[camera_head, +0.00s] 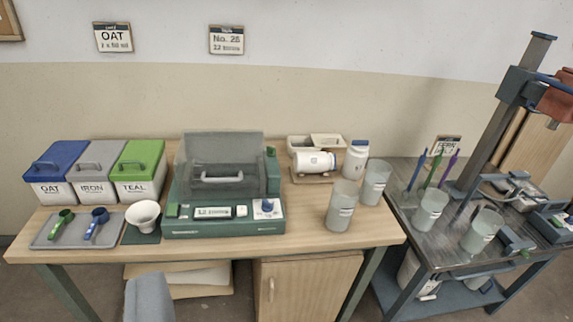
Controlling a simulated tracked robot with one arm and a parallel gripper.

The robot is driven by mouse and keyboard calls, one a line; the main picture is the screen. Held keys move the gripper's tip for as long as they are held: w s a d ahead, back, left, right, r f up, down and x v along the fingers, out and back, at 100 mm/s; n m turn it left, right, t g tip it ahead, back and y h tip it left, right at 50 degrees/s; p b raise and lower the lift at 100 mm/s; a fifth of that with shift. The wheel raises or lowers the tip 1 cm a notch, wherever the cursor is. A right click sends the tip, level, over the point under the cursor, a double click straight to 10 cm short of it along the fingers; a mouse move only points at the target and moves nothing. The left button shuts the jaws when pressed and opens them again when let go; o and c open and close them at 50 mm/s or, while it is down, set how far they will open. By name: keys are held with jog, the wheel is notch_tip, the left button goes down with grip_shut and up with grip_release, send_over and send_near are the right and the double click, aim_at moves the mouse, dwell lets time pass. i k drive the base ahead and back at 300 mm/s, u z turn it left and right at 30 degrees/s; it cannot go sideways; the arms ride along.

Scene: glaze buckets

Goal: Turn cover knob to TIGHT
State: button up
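A green bench machine (223,227) stands on the wooden table. Its grey see-through cover (225,150) with a pale handle (222,178) rises at the back of it. A blue knob (267,206) sits on a white panel at the machine's front right. The marks around the knob are too small to read, so I cannot tell which way it is set. A display (214,212) on the front shows small text, partly legible as 12. My gripper is not in view, and nothing is seen touching the knob.
Blue, grey and green lidded bins (97,174) stand at the left. A tray (48,231) with scoops and a white bowl (143,215) are nearer. Clear cups (341,206) and white jars stand right of the machine. A grey shape (149,299) rises at the bottom edge.

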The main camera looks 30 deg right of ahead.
aim_at(271, 150)
jog(key=z, duration=0.75)
jog(key=i, duration=1.8)
jog(key=u, duration=0.75)
